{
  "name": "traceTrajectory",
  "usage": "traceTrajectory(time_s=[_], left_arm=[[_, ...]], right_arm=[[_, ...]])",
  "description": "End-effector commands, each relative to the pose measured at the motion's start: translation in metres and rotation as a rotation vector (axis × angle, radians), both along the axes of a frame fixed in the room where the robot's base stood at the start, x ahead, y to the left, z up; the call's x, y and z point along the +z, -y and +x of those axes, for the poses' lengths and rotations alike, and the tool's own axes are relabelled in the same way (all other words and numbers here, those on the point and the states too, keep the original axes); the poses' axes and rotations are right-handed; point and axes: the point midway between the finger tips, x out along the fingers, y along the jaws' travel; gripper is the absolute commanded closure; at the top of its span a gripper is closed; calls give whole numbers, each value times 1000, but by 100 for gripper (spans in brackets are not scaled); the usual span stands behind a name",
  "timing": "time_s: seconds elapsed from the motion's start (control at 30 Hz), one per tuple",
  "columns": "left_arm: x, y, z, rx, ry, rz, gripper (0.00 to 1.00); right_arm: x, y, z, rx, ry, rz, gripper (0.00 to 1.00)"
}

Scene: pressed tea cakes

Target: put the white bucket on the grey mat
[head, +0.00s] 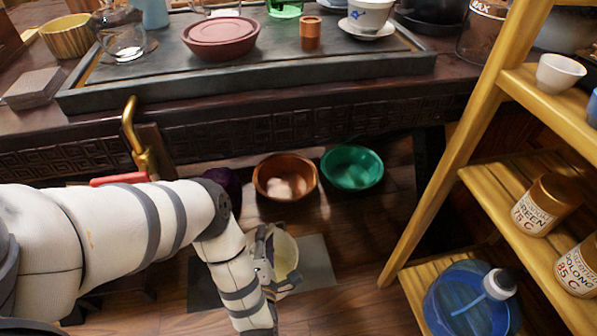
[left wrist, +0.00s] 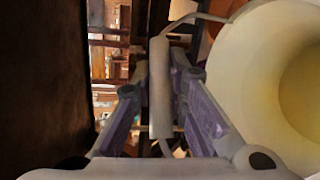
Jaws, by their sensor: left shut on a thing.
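The white bucket (head: 286,254) shows in the head view beside my left gripper, its pale yellowish inside turned up. It also fills the right side of the left wrist view (left wrist: 240,75). My left gripper (head: 266,262) is shut on the bucket's white handle grip (left wrist: 160,95), which stands between the two fingers in the left wrist view. The grey mat (head: 316,258) lies flat on the wooden floor. My arm and the bucket cover its middle. The bucket appears over the mat; I cannot tell whether it touches it. My right gripper is not in view.
A brown bowl (head: 262,180) and a green bowl (head: 353,184) stand on the floor behind the mat. A dark carved table (head: 230,142) with tea ware is beyond. A wooden shelf (head: 450,162) with canisters and a blue jug (head: 462,302) bounds the right.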

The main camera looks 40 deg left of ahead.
Motion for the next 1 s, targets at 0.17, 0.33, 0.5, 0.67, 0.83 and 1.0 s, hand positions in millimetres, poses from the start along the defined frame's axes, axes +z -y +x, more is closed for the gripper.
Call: traceTrajectory(time_s=[0.17, 0.33, 0.5, 0.67, 0.83, 1.0], left_arm=[[-13, -1, 23, 2, 7, 4, 100], [-29, 0, 54, 1, 7, 4, 100], [-47, 0, 91, 1, 7, 2, 100], [-77, 0, 112, 1, 2, 3, 100], [-89, 0, 128, 1, 6, 4, 100], [-95, 0, 136, 1, 9, 4, 100]], right_arm=[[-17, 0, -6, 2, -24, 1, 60], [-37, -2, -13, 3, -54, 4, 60], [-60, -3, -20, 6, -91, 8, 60], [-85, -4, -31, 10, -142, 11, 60], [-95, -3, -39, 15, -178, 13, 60], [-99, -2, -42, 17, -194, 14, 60]])
